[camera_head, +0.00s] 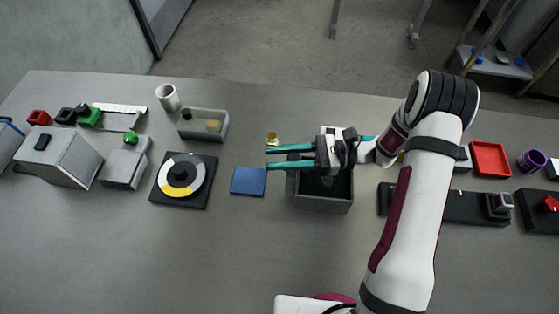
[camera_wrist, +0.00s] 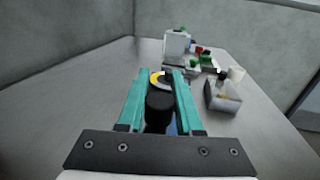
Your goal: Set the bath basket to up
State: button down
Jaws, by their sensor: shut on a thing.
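A grey open-topped box (camera_head: 322,206) with a dark interior, which looks like the bath, stands at the middle of the table. My gripper (camera_head: 268,158) lies level over its back part, with teal fingers pointing left. In the wrist view, a black rounded handle (camera_wrist: 158,108) stands between the fingers (camera_wrist: 167,80), close to the palm. The gripper is shut on this handle, which appears to belong to the bath basket. The basket itself is mostly hidden by the gripper and the box walls, so I cannot tell its height.
A blue pad (camera_head: 248,181) and a black dial plate (camera_head: 183,180) lie left of the box. A clear bin (camera_head: 203,125) and a white cup (camera_head: 167,97) stand behind. A small brass piece (camera_head: 272,139) is near the fingertips. A red tray (camera_head: 490,159) is at right.

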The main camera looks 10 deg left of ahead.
jog(key=shift+r, duration=2)
jog(key=c, duration=0.6)
grip_release()
jog(key=w+d, duration=0.1)
jog(key=d, duration=0.4)
jog(key=w+d, duration=0.1)
jog(key=d, duration=0.4)
jog(key=w+d, duration=0.1)
jog(key=d, duration=0.4)
jog(key=shift+d, duration=0.25)
